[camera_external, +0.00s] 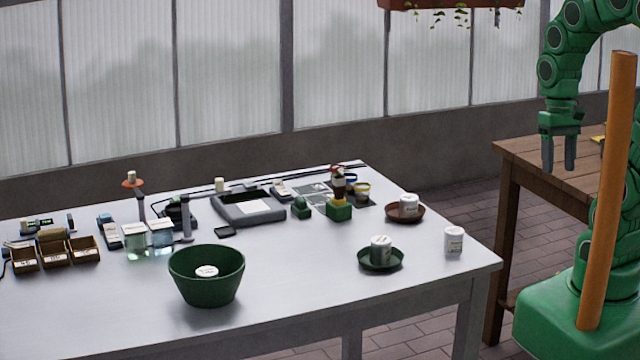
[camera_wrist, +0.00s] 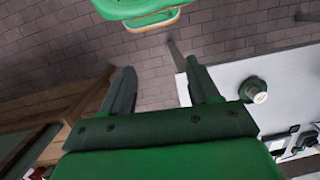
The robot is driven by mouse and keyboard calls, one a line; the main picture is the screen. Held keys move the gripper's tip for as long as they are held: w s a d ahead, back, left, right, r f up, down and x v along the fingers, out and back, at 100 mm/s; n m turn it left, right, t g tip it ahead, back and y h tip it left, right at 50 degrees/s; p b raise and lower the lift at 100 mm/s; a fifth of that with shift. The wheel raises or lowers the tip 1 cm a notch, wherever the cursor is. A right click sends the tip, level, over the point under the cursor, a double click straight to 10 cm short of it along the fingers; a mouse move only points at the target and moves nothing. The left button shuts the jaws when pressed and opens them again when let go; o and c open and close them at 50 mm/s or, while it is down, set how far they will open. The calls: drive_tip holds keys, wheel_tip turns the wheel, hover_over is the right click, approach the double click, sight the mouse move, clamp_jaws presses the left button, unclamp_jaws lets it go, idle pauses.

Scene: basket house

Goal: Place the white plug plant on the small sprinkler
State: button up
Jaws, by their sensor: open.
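Several small white labelled cylinders stand on the white table (camera_external: 300,290); I cannot tell which is the white plug plant. One (camera_external: 453,241) stands bare near the right corner, one (camera_external: 380,249) on a dark green saucer (camera_external: 380,265), one (camera_external: 408,205) on a brown saucer (camera_external: 420,216). Another white top (camera_external: 206,272) shows inside a green pot (camera_external: 206,290). I cannot clearly identify the small sprinkler. My gripper (camera_external: 559,154) is open and empty, well right of the table.
A wooden table (camera_external: 520,160) stands behind my gripper. On the white table are a grey tray (camera_external: 248,207), small boxes (camera_external: 54,249), bottles (camera_external: 161,236) and a stand with an orange disc (camera_external: 132,183). The front right tabletop is mostly clear.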

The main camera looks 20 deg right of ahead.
drive_tip(key=shift+s+d+f+n+h, duration=0.1)
drive_tip(key=shift+s+d+n+h, duration=0.25)
drive_tip(key=shift+s+d, duration=0.85)
drive_tip(key=shift+a, duration=0.1)
